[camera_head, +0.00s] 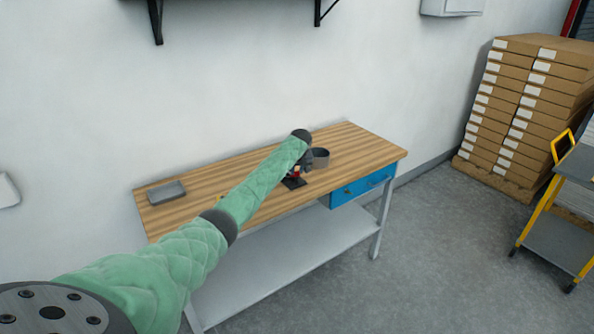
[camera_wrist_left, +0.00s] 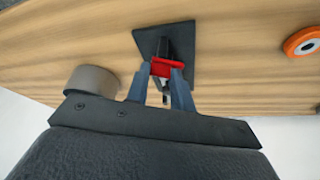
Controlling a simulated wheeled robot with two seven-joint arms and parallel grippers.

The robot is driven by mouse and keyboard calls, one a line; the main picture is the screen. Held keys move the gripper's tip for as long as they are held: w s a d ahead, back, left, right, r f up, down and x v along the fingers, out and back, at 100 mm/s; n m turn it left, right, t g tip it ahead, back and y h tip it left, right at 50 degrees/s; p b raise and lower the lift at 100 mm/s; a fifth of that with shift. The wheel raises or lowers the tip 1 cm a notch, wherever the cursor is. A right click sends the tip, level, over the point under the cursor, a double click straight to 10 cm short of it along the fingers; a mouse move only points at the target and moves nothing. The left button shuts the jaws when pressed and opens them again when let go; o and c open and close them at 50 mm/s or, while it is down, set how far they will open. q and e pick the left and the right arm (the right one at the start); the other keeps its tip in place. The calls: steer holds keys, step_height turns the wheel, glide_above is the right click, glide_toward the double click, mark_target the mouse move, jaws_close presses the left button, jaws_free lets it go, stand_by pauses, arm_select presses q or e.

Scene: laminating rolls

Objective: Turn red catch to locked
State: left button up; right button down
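The red catch (camera_wrist_left: 167,67) sits on a dark post that stands on a black square plate (camera_wrist_left: 147,42) on the wooden bench top. In the head view the catch (camera_head: 296,171) is a tiny red spot, partly covered by my arm. My left gripper (camera_wrist_left: 162,72) is at the catch, with its two blue-grey fingers apart on either side of the red part. The red part fills most of the gap and overlaps the right fingertip. I cannot tell whether the fingers press on it. My right gripper is in neither view.
An orange-rimmed roll (camera_wrist_left: 292,45) lies on the bench. A grey tray (camera_head: 166,193) sits at the bench's left end. Stacked boxes (camera_head: 525,105) stand at right.

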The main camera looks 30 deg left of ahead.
arm_select(q)
steer(key=shift+c, duration=1)
